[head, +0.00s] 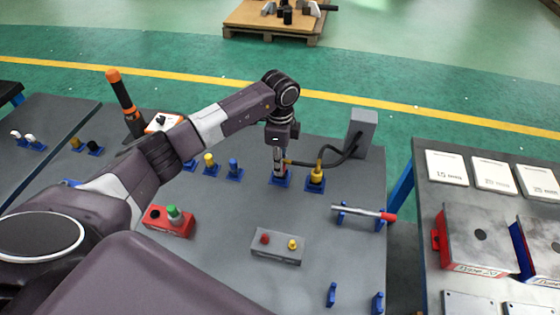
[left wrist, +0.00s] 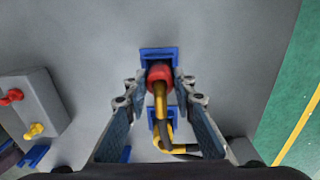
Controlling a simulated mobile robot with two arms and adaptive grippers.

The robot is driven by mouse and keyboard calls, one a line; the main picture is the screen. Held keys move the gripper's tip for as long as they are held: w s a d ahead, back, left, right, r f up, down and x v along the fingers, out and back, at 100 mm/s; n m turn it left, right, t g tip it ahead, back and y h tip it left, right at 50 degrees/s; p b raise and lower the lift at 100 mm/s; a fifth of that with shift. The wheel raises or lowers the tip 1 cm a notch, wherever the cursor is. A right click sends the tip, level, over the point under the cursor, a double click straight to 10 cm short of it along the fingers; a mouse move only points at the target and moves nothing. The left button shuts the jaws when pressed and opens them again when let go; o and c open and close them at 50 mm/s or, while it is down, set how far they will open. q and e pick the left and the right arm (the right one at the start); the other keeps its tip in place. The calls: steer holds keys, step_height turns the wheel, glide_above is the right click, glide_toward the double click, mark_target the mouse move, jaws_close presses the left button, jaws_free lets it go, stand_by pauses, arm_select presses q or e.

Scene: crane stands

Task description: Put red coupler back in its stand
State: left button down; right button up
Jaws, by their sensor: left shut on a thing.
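The red coupler (left wrist: 159,75) shows in the left wrist view between the two fingertips of my left gripper (left wrist: 158,88), which is shut on it. A blue stand (left wrist: 158,53) lies right behind the coupler; I cannot tell whether the coupler is fully seated in it. In the head view my left gripper (head: 279,168) points down over this blue stand (head: 279,181), and the fingers hide most of the coupler. A brass-coloured fitting sticks out beside the fingers towards a black hose. My right gripper is not in view.
A yellow coupler (head: 316,175) stands in another blue stand just right of the gripper. The black hose (head: 335,158) runs to a grey box (head: 361,132). A rod with a red end (head: 364,212) and a grey button box (head: 277,246) are nearer.

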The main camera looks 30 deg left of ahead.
arm_select(q)
steer(key=shift+f, duration=0.4)
steer(key=c, duration=1.5)
jaws_free()
steer(key=shift+r, duration=0.1)
steer(key=shift+c, duration=0.2)
step_height(320, 180, up, 5)
steer(key=p, duration=0.4)
step_height(320, 180, up, 12)
